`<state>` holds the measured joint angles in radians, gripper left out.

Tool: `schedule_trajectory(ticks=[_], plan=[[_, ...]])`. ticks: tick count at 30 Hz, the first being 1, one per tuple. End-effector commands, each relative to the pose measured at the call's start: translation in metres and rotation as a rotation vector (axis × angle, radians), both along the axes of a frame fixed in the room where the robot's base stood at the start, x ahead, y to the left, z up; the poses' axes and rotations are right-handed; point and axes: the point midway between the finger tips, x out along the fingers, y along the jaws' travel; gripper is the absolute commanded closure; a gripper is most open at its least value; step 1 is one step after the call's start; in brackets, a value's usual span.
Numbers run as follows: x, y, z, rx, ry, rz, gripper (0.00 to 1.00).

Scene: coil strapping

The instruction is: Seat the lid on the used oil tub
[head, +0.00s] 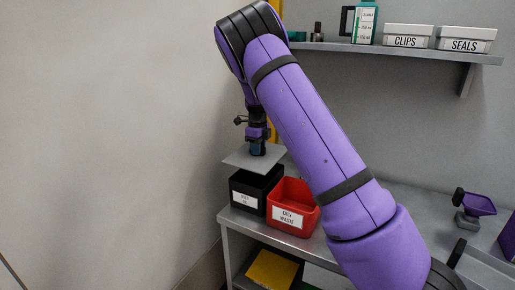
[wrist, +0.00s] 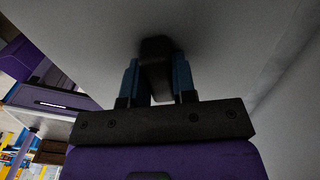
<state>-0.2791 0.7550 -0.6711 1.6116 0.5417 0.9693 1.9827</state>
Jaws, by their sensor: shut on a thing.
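The lid (head: 238,158) is a flat pale grey plate. In the head view it hangs level above the black used oil tub (head: 262,188), with a gap between them. The tub stands upright on the bench and its label is partly readable. My gripper (head: 257,149) is above the lid. In the wrist view my gripper (wrist: 156,80) has its blue fingers shut on the lid's dark knob (wrist: 155,68), and the lid's grey face (wrist: 230,45) fills much of that view. The lid hides part of the tub's opening in the head view.
A red oily waste bin (head: 292,197) stands right beside the tub on the grey bench (head: 305,242). A wall shelf (head: 400,50) above holds white clips (head: 408,36) and seals (head: 466,40) boxes. A yellow item (head: 272,270) lies below the bench top.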

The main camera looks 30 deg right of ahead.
Motion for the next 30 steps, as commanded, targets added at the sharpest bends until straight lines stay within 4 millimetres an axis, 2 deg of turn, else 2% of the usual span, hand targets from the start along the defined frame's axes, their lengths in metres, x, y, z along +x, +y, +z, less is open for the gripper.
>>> schedule_trajectory(ticks=[21,30], plan=[[0.0,0.0,-0.051,0.0,0.001,-0.001,0.98],[0.0,0.0,-0.056,0.0,0.0,-0.001,0.98]])
